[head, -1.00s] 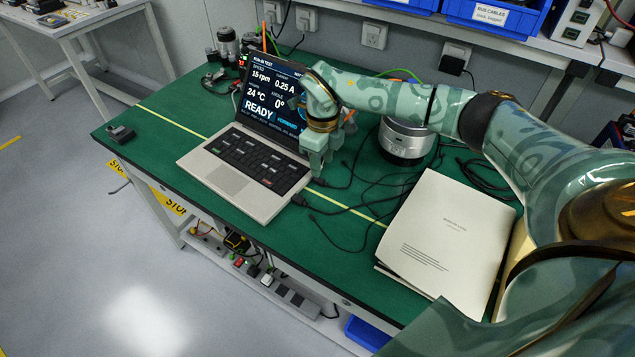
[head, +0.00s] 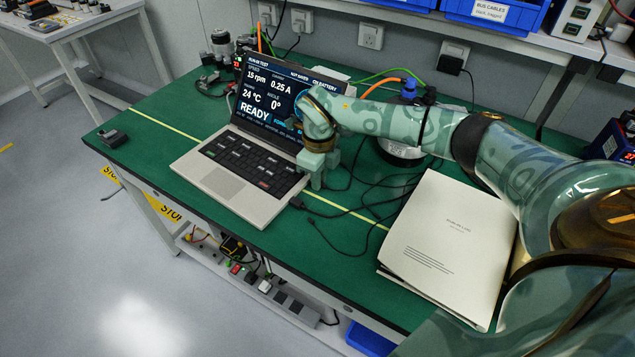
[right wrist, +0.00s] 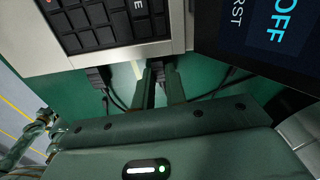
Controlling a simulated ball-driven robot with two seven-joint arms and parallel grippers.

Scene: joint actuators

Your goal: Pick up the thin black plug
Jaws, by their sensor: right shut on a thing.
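The thin black plug (right wrist: 156,70) shows in the right wrist view at the laptop's side edge, with its end between my right gripper's fingertips. My right gripper (right wrist: 159,88) is shut on it. In the head view, the right gripper (head: 316,178) points down beside the right side of the open laptop (head: 225,181), and its fingers hide the plug. A second black plug (right wrist: 97,78) sits at the same laptop edge, left of the fingers in the wrist view. I cannot tell whether the held plug is still seated in the laptop. My left gripper is not in view.
Loose black cables (head: 345,205) lie on the green bench (head: 150,135) right of the laptop. A round actuator (head: 400,150) stands behind my right arm. A white paper stack (head: 450,240) lies at right. The bench's front left is mostly clear.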

